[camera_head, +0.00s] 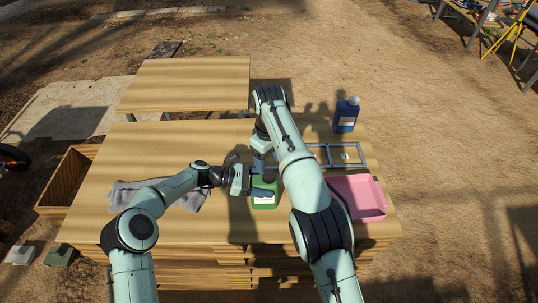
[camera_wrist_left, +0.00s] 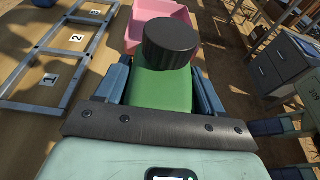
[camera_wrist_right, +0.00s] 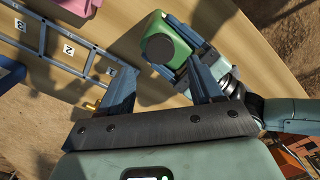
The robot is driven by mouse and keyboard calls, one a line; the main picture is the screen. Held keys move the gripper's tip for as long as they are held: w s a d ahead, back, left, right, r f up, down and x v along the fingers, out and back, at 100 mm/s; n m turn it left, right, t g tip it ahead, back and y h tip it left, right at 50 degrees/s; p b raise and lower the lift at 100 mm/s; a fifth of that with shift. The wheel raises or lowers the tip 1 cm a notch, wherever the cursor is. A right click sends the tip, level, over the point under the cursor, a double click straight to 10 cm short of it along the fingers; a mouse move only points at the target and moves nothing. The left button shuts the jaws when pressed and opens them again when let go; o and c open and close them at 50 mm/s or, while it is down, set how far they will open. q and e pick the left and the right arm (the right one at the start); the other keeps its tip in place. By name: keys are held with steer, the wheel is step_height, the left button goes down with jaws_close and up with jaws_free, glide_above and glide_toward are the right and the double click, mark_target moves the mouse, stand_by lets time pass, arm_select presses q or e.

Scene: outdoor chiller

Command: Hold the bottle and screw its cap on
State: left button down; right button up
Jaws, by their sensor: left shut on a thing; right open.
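The green bottle (camera_head: 264,203) stands near the middle of the table. My left gripper (camera_head: 262,190) is shut on its body from the left. In the left wrist view the bottle (camera_wrist_left: 160,88) sits between the two fingers. A black ribbed cap (camera_wrist_left: 171,43) is at the bottle's top; I cannot tell how tight it is. My right gripper (camera_wrist_right: 161,68) is open, pointing down above the bottle, and its fingers are apart from the cap (camera_wrist_right: 159,47) in the right wrist view. The head view does not show the cap clearly behind my arms.
A pink tray (camera_head: 358,211) lies right of the bottle. A grey metal frame with numbered slots (camera_head: 323,155) lies behind the tray, and a blue bottle (camera_head: 345,117) stands behind it. A grey cloth (camera_head: 124,194) lies at left. The table's back left is clear.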

mark_target(269, 174)
step_height(269, 174, down, 7)
steer(key=shift+r, duration=0.2)
steer(key=shift+c, duration=0.3)
steer(key=c, duration=1)
steer(key=m, duration=0.3)
steer(key=shift+m, duration=0.3)
steer(key=m, duration=0.8)
steer(key=shift+m, duration=0.4)
steer(key=m, duration=0.5)
steer(key=shift+m, duration=0.3)
steer(key=o, duration=1.1)
steer(key=shift+o, duration=0.2)
